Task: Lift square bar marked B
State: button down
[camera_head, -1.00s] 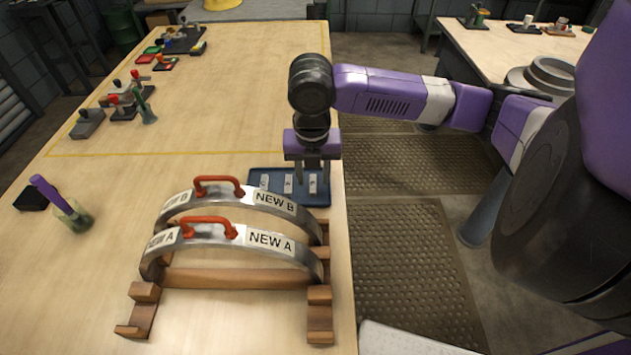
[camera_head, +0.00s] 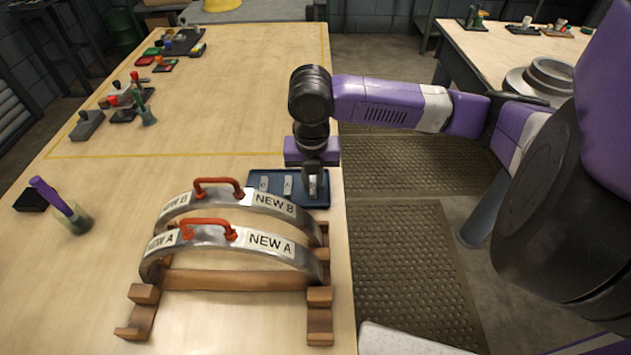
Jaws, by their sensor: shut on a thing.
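The blue tray (camera_head: 260,199) lies at the right edge of the wooden table and holds small pale bars in a row. One bar (camera_head: 264,184) is at the left and another (camera_head: 288,185) in the middle, both free. My gripper (camera_head: 313,192) points down over the right part of the tray, shut on the rightmost bar (camera_head: 313,184), which its fingers mostly hide. The bar is low at the tray; I cannot tell whether it is clear of it. The letters on the bars are too small to read surely.
Two metal arches with red handles, labelled NEW B (camera_head: 273,203) and NEW A (camera_head: 270,244), stand on a wooden cradle (camera_head: 320,315) just in front of the tray. A cup with a purple-handled tool (camera_head: 75,220) stands at left. The table's middle is clear.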

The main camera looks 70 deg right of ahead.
aim_at(313, 186)
jog(key=shift+r, duration=0.15)
notch_tip(313, 186, up, 20)
dwell(0.4)
